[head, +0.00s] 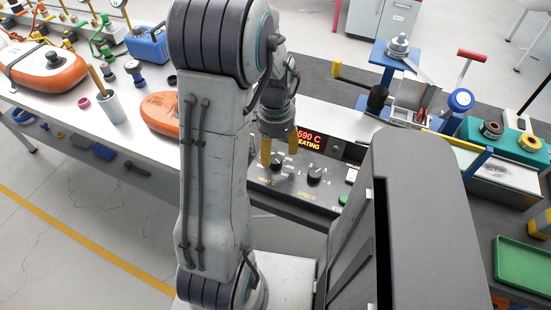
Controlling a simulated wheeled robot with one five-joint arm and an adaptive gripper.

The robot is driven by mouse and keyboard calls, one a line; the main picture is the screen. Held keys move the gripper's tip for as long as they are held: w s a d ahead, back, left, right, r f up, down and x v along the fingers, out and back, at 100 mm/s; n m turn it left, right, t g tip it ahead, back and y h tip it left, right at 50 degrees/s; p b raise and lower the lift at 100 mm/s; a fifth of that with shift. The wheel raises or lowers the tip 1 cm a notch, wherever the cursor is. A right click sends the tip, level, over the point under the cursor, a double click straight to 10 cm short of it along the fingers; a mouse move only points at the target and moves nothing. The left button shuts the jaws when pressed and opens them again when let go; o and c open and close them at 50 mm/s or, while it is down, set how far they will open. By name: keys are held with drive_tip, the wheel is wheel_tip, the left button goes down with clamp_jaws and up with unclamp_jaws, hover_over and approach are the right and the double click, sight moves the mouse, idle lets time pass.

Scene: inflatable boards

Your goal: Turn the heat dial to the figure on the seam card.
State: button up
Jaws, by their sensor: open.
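The control panel (292,192) of a machine stands at mid-picture in the head view. Its display (309,141) has red and amber text that looks like "590 C" and "HEATING". The heat dial (276,166) is a small dark knob above the yellow "HEAT C" label, partly hidden by my gripper. Its pointer and scale are too small to read. The speed dial (314,176) is to its right. My gripper (279,151) points down at the heat dial, open, with yellow fingertips. I cannot tell whether it touches the dial. I cannot make out a seam card.
A green button (343,199) is at the panel's right end. A red-handled tool (471,56) and a green tray (522,268) are right. My arm hides the middle.

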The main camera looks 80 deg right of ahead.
sight(275, 159)
drive_tip(key=shift+f, duration=2.2)
clamp_jaws()
